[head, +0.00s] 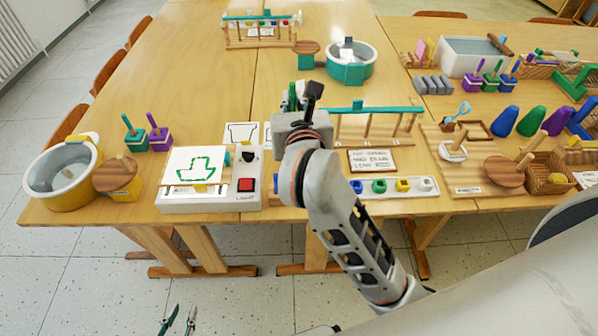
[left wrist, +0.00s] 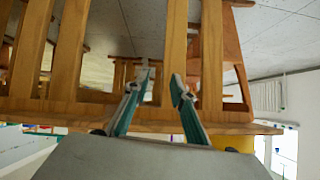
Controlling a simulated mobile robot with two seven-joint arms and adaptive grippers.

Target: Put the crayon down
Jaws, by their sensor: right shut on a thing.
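My right gripper (head: 293,102) is over the table, just right of the light box, seen from behind my arm. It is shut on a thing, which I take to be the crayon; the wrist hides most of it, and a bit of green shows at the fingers.
A white strip (head: 412,188) with several coloured pieces lies at the table's front edge, partly behind my arm. A wooden rack (head: 372,127) and a sign (head: 372,160) stand behind it. A yellow bucket (head: 62,176) is far left. Bare table (head: 215,85) lies further back.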

